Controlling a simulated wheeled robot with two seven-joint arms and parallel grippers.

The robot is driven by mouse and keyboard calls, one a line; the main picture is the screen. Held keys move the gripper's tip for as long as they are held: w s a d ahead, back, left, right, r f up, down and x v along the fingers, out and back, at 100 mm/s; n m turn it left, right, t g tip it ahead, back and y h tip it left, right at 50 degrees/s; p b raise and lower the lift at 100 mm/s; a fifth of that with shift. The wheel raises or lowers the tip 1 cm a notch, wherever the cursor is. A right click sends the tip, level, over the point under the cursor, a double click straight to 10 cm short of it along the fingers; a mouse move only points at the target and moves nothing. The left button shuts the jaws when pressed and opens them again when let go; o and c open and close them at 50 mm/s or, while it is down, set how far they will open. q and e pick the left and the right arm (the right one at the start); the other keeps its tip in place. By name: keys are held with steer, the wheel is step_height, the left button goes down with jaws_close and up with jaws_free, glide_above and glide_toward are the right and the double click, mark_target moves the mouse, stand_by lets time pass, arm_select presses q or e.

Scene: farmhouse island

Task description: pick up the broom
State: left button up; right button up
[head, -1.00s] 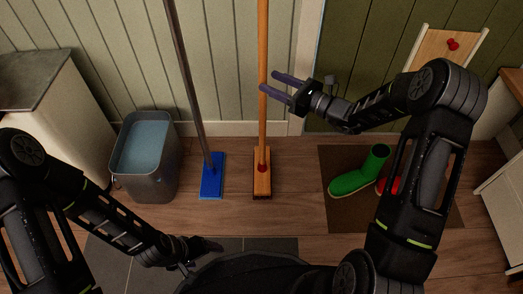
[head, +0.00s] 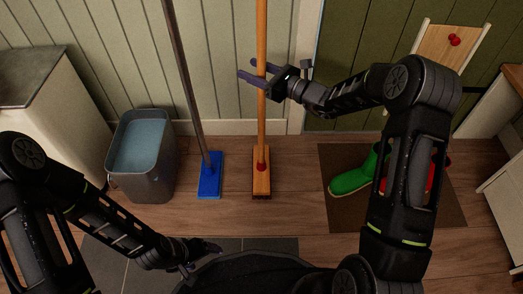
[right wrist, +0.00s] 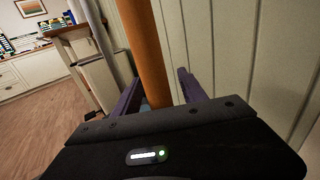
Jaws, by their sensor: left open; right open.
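The broom (head: 261,125) stands upright against the panelled wall, with an orange wooden handle and a wooden head on the floor. My right gripper (head: 249,70) is open at the upper handle, its two purple fingers on either side of it. In the right wrist view the orange handle (right wrist: 147,50) passes between the open fingers (right wrist: 157,88); I cannot tell whether either finger touches it. My left gripper (head: 213,249) is low at the front, far from the broom, and its fingers are partly hidden and dark.
A mop with a grey pole and blue head (head: 210,176) leans left of the broom. A grey bucket (head: 145,178) of water stands further left. Green boots (head: 350,186) and red ones sit on a brown mat (head: 341,213) at right. Floor before the broom is clear.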

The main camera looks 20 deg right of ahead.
steer(key=shift+c, duration=0.4)
jaws_close()
stand_by(0.4)
steer(key=shift+r, duration=0.1)
stand_by(0.9)
